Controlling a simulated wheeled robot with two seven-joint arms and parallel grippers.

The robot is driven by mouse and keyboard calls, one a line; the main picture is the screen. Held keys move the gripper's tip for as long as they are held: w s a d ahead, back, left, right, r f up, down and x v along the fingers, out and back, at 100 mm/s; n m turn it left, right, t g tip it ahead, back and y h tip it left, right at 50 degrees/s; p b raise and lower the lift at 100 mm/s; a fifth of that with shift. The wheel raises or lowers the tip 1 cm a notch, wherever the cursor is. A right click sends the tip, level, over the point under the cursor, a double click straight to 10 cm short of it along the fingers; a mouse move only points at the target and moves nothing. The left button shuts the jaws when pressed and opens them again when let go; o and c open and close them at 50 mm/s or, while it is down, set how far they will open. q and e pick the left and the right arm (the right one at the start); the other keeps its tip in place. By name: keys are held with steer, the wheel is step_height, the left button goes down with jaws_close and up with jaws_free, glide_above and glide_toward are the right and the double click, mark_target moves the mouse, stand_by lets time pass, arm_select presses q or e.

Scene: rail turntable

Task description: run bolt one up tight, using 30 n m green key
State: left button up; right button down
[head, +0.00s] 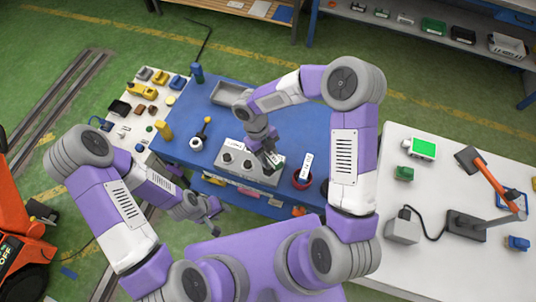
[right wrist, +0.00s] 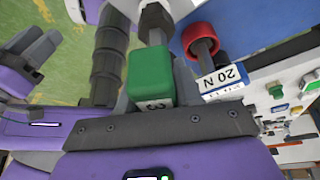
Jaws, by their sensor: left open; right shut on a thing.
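My right gripper (head: 272,160) is shut on a green key (right wrist: 151,75), seen in the right wrist view as a green block with a partly hidden label. The key's grey shaft and socket end (right wrist: 156,20) point to the top of that view. In the head view the gripper is over the right part of a grey bolt fixture (head: 236,177) on the blue table. Dark round bolt heads (head: 227,158) show on its left part. Which is bolt one, and whether the socket touches a bolt, I cannot tell. My left gripper (head: 214,211) is open and empty before the table's front edge.
A grey tray (head: 226,93) and a yellow-black tool (head: 204,128) are on the blue table (head: 185,110). A white table (head: 390,265) stands at right.

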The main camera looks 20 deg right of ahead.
steer(key=shift+f+b, duration=0.5)
steer(key=shift+f, duration=0.45)
stand_by(0.4)
stand_by(0.3)
steer(key=m+y, duration=0.1)
steer(key=m, duration=0.2)
steer(key=shift+d+r, duration=0.1)
steer(key=shift+m+y, duration=0.5)
steer(key=shift+m, duration=0.6)
steer(key=shift+m+y, duration=0.4)
steer(key=shift+m, duration=0.6)
steer(key=m+y, duration=0.1)
steer(key=m, duration=0.2)
